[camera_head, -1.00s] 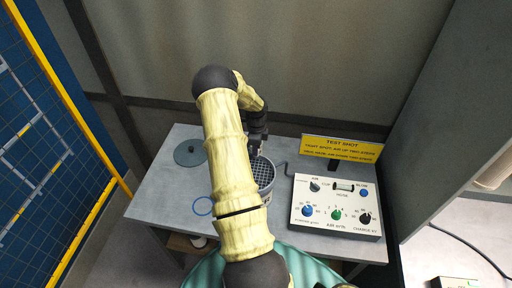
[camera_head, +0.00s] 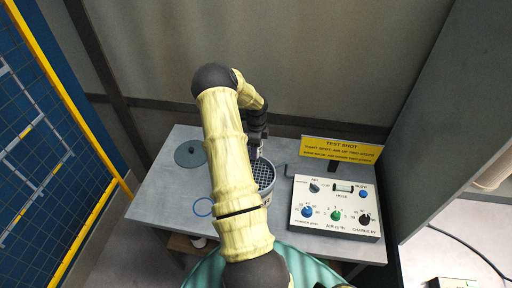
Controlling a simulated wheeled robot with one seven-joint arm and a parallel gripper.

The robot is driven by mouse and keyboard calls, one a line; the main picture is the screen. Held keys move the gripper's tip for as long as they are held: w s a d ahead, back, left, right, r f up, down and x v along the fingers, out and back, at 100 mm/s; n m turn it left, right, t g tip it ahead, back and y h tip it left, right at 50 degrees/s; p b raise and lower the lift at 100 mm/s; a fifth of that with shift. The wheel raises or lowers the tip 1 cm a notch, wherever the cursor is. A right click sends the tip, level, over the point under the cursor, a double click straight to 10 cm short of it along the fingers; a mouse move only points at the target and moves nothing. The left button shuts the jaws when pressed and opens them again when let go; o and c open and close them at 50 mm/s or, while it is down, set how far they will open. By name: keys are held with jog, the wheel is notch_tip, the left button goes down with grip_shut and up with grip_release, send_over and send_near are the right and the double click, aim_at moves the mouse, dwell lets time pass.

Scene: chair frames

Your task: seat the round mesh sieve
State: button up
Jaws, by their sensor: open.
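The round mesh sieve (camera_head: 263,172) is a grey grid disc at the mouth of a round grey container (camera_head: 267,190) on the table. My arm covers its left part, so I cannot tell whether the sieve lies level all round. My gripper (camera_head: 256,154) is dark, points down and is open at the far edge of the sieve. Whether its fingertips touch the sieve is too small to tell.
A white control box (camera_head: 336,208) with knobs and a yellow sign (camera_head: 341,149) stand to the right. A yellow-edged blue mesh panel (camera_head: 45,130) is at far left.

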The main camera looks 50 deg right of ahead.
jog(key=shift+r+p, duration=1.75)
jog(key=shift+r, duration=1.5)
jog(key=w+a+r+n+t+b, duration=0.15)
jog(key=a+n+b, duration=0.5)
jog(key=a, duration=0.65)
jog(key=w+a+r+n+g+b, duration=0.1)
jog(key=w+a+n+b, duration=0.25)
jog(key=a+n, duration=0.7)
jog(key=s+a+n+b, duration=0.2)
jog(key=s+a+n, duration=0.1)
jog(key=a, duration=0.3)
jog(key=s+a+n+t+b, duration=0.1)
jog(key=s+a+n+b, duration=0.2)
jog(key=a+n, duration=0.3)
jog(key=s+a+n+t+b, duration=0.1)
jog(key=s+a+n, duration=0.3)
jog(key=a, duration=0.4)
jog(key=shift+s+f+b, duration=0.25)
jog(key=shift+f+b, duration=0.1)
jog(key=shift+b, duration=0.3)
jog(key=shift+a, duration=0.1)
